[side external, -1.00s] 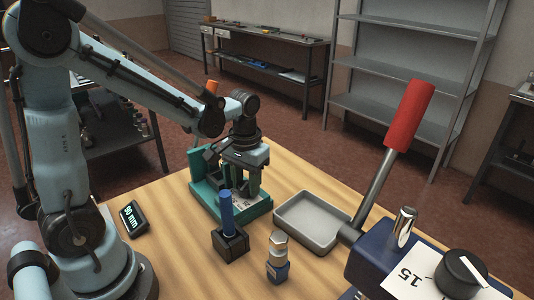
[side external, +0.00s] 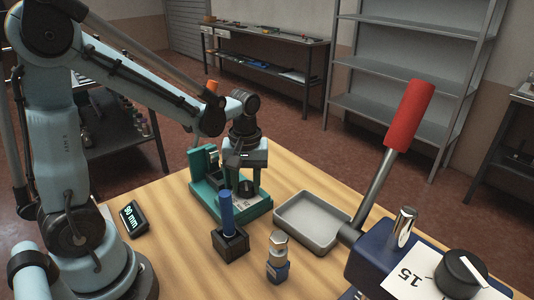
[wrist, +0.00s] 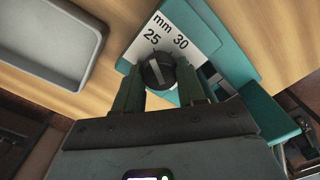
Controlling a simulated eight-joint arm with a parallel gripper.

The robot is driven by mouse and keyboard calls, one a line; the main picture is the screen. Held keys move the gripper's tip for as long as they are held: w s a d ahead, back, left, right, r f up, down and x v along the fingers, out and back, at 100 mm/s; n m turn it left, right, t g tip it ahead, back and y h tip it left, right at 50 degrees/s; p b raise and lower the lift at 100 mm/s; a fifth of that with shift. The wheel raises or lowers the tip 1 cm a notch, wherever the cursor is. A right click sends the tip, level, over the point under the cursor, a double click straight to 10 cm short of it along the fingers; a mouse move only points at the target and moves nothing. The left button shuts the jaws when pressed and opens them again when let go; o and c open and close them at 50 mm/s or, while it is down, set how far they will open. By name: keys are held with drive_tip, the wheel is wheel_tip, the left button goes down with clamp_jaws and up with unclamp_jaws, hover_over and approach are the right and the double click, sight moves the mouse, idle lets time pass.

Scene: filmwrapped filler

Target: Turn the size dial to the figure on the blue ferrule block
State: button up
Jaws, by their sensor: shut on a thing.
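The size dial (wrist: 158,70) is a black knob with a pale line across its top, beside a white plate printed "mm 25 30". It sits on the teal fixture (side external: 207,190). My gripper (side external: 250,189) points down, shut on the dial, with one green finger on either side in the wrist view (wrist: 160,80). I cannot tell for certain which figure the line marks.
A black block with a blue rod (side external: 229,240) stands before the fixture. A grey tray (side external: 311,220) lies to its right. A blue press (side external: 375,264) with a red-handled lever (side external: 409,115) and another black dial (side external: 461,271) fills the front right. A small display (side external: 132,218) reads "90 mm".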

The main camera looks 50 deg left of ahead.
sight(246, 188)
idle(0.3)
drive_tip(key=o, duration=1.1)
drive_tip(key=shift+c, duration=0.2)
drive_tip(key=shift+r, duration=0.1)
wheel_tip(246, 188, up, 12)
drive_tip(key=shift+w, duration=0.15)
drive_tip(key=shift+d, duration=0.1)
drive_tip(key=s+d+f+m+t, duration=0.3)
drive_tip(key=m+t, duration=0.4)
drive_tip(key=m, duration=0.3)
drive_tip(key=shift+s+d+f, duration=0.4)
drive_tip(key=shift+s+f, duration=0.1)
drive_tip(key=shift+s, duration=0.35)
